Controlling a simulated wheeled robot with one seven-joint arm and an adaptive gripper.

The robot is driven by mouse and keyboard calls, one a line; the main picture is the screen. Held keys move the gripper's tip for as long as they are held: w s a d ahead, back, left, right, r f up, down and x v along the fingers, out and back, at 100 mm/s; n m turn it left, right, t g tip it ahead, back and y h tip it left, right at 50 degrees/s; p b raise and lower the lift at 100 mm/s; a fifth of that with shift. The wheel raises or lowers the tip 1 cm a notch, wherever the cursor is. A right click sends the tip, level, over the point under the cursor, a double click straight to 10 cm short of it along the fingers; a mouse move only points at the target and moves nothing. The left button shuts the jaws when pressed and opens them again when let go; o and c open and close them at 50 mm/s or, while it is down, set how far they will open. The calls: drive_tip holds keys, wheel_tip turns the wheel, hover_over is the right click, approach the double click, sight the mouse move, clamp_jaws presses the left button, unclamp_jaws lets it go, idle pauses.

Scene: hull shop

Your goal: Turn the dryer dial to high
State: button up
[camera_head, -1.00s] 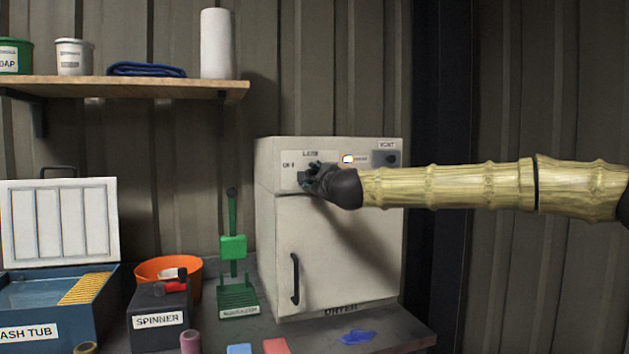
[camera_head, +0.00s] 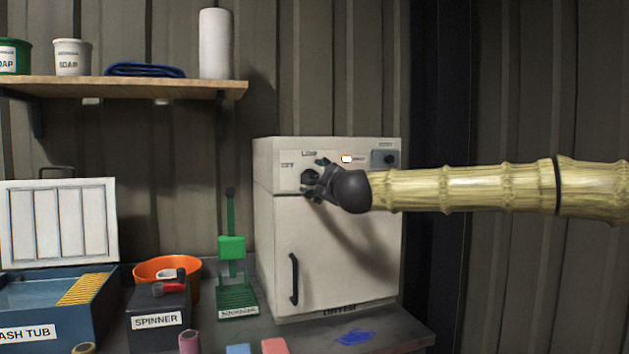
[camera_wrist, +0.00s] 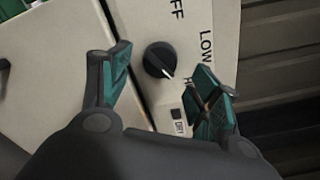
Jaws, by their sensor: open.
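The dryer (camera_head: 340,250) is a white cabinet with a control panel on top, standing at the right end of the bench. Its black dial (camera_wrist: 160,60) shows in the wrist view with a white pointer mark aimed down and right, toward a partly covered label starting with H. The OFF and LOW labels lie above and right of it. In the head view the dial (camera_head: 309,177) is small, beside my fingers. My gripper (camera_wrist: 163,64) is open, with a teal-padded finger on each side of the dial in the picture. It looks empty and apart from the dial.
The dryer door has a black handle (camera_head: 294,279). A green stand (camera_head: 232,248), an orange bowl (camera_head: 150,268) and the spinner (camera_head: 157,315) stand to the left.

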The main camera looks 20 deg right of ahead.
drive_tip(key=shift+s+d, duration=0.1)
drive_tip(key=shift+s, duration=2.2)
